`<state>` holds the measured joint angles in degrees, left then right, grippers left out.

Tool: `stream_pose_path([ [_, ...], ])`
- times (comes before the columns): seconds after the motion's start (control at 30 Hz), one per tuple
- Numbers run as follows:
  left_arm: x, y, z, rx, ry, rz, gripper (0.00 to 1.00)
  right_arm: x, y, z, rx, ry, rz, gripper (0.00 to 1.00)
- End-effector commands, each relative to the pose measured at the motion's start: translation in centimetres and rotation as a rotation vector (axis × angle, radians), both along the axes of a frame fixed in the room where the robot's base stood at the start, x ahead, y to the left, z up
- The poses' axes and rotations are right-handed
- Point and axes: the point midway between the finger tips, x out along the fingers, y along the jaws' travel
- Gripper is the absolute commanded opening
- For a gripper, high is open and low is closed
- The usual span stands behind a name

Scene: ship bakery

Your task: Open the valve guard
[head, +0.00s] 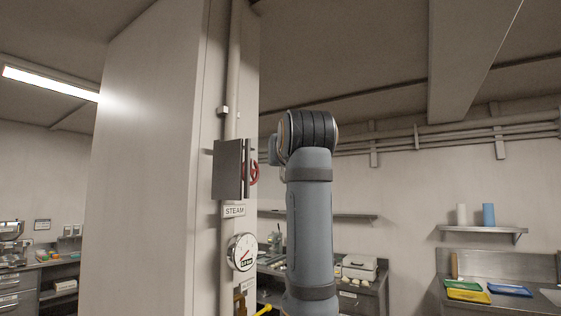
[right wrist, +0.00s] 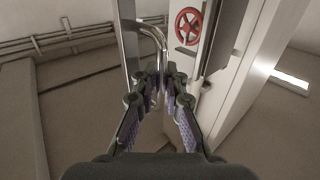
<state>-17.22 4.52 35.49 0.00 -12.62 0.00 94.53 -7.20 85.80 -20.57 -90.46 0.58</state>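The valve guard (head: 228,170), a grey metal box, is mounted on the pipe along the white column in the head view. Part of a red valve wheel (head: 255,173) shows at its right edge. In the right wrist view, the red wheel (right wrist: 188,27) is visible between a grey guard plate (right wrist: 224,40) and a narrow panel (right wrist: 130,42) with a curved metal handle (right wrist: 157,38). My right gripper (right wrist: 161,80) is open, its fingertips on either side of the handle's lower part; contact cannot be told. In the head view my raised arm hides the gripper. My left gripper is not in view.
A STEAM label (head: 234,211) and a round gauge (head: 242,252) sit below the guard. The column (head: 150,170) stands close on the left. Behind are a counter (head: 365,296), a wall shelf (head: 484,231) and coloured trays (head: 465,294).

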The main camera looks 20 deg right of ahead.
Motion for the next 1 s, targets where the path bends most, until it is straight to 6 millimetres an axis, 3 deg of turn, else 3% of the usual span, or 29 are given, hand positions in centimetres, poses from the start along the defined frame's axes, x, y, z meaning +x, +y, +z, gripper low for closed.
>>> stream_pose_path([
  [0.03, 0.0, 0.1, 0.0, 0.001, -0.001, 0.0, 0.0, 0.0, 0.0, 0.0, 0.0, 0.0, 0.0, 0.21],
  [0.1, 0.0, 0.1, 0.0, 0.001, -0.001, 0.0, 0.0, 0.0, 0.0, 0.0, 0.0, 0.0, 0.0, 0.3],
  [0.47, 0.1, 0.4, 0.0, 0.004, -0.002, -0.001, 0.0, -0.4, 0.1, 0.0, 0.001, -0.001, 0.001, 0.31],
  [0.57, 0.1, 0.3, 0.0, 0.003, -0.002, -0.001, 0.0, -1.9, 0.5, 0.1, 0.0, -0.004, 0.002, 0.31],
  [0.9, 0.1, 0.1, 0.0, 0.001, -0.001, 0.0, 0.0, -9.6, 2.3, 0.1, 0.001, -0.004, 0.003, 0.31],
  [1.0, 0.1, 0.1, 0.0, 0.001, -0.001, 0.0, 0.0, -10.9, 2.6, 0.0, 0.001, -0.003, 0.002, 0.31],
])
